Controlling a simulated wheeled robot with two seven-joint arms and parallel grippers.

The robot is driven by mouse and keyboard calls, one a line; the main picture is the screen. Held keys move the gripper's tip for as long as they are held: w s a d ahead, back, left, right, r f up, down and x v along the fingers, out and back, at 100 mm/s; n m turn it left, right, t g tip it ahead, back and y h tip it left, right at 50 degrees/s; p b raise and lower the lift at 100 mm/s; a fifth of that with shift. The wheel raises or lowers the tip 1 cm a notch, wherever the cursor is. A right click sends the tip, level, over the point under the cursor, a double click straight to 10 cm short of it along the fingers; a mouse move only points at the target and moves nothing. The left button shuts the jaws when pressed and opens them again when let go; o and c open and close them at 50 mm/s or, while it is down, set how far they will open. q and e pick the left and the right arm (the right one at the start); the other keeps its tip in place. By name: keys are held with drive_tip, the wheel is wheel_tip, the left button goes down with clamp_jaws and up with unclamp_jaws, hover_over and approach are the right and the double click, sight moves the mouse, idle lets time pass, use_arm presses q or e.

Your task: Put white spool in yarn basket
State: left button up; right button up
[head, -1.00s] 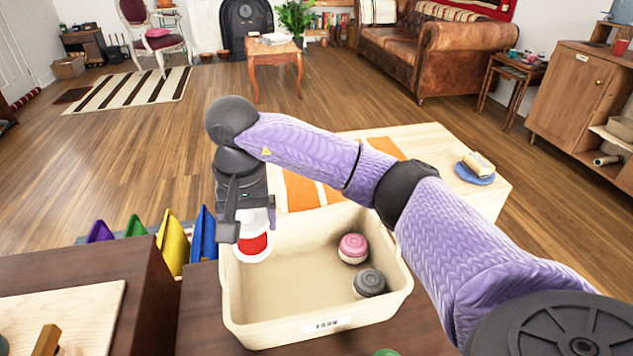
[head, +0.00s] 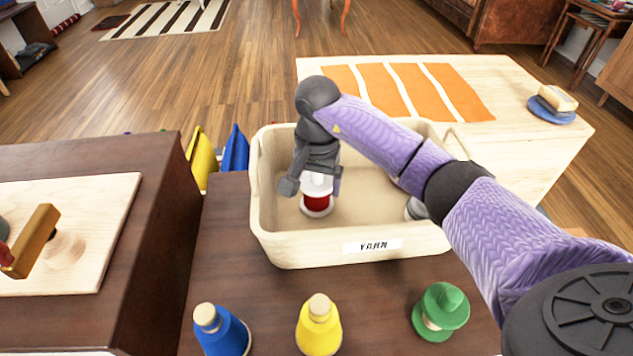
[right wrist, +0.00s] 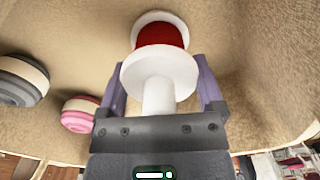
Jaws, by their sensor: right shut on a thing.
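The white spool (head: 317,204) has white flanges, a red band and a white stem. My right gripper (head: 316,178) is shut on its stem, as the right wrist view also shows, with the spool (right wrist: 160,36) beyond the fingers. The spool is upright within the walls of the cream yarn basket (head: 345,256), in its left part. I cannot tell whether its base touches the basket floor. A pink spool (right wrist: 78,112) and a dark grey spool (right wrist: 22,80) lie in the basket; my right arm mostly hides them in the head view. My left gripper is not in view.
A dark cabinet with a pale board (head: 100,200) is at left. A wooden table with an orange striped cloth (head: 405,88) is behind.

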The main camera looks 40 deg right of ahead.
drive_tip(key=o, duration=1)
drive_tip(key=shift+o, duration=0.2)
drive_tip(key=shift+r, duration=0.3)
wheel_tip(320, 180, up, 11)
drive_tip(key=p, duration=0.6)
drive_tip(key=shift+f, duration=0.1)
drive_tip(key=shift+r, duration=0.5)
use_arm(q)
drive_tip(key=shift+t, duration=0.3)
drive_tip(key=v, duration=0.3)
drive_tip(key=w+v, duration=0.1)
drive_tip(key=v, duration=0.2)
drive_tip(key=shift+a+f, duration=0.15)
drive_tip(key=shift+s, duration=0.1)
